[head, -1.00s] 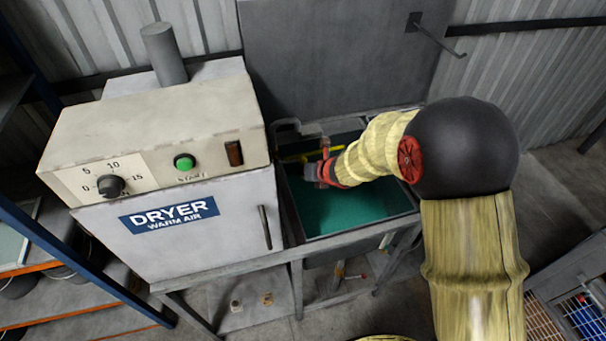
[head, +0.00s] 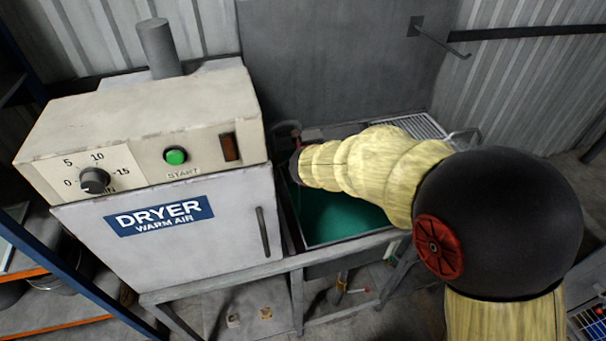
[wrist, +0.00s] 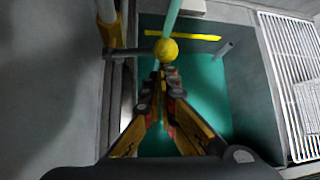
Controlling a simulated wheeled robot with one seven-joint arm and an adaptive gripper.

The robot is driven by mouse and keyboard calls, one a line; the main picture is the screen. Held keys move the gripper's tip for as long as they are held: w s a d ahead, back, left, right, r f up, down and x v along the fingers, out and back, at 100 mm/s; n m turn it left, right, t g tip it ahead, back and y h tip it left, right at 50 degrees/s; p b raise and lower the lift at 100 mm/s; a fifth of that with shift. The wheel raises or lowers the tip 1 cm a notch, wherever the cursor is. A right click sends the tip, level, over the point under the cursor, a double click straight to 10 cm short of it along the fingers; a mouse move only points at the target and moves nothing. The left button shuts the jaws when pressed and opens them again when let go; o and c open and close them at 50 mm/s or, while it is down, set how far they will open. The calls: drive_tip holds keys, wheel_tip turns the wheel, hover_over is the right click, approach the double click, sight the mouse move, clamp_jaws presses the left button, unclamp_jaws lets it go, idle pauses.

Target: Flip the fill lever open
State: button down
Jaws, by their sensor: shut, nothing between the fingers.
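In the wrist view a yellow ball knob (wrist: 166,50) sits at the end of a thin grey rod that runs left towards an upright pipe with a yellow-orange part (wrist: 112,32); this looks like the fill lever. My gripper (wrist: 166,78) is shut and empty, its fingertips just below the knob in the picture. I cannot tell whether they touch it. The tank (head: 347,240) with its teal inside lies below. In the head view my arm hides the knob and my fingers.
The dryer (head: 165,235) stands close to the tank's left side. A white wire grille (wrist: 287,80) lies right of the tank. A yellow strip (wrist: 200,37) crosses the tank's far side, and a pale teal strip (wrist: 172,18) shows above the knob. A grey panel (head: 340,70) stands behind.

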drive_tip(key=shift+s+a+r+p, duration=0.1)
drive_tip(key=shift+a+r+p, duration=0.4)
drive_tip(key=shift+r+p, duration=0.25)
drive_tip(key=shift+s+a+r+p, duration=0.1)
drive_tip(key=shift+a+r+p, duration=0.35)
drive_tip(key=shift+r+p, duration=0.3)
drive_tip(key=shift+a, duration=0.1)
drive_tip(key=v, duration=1.1)
drive_tip(key=shift+s+r, duration=0.2)
drive_tip(key=shift+s, duration=0.2)
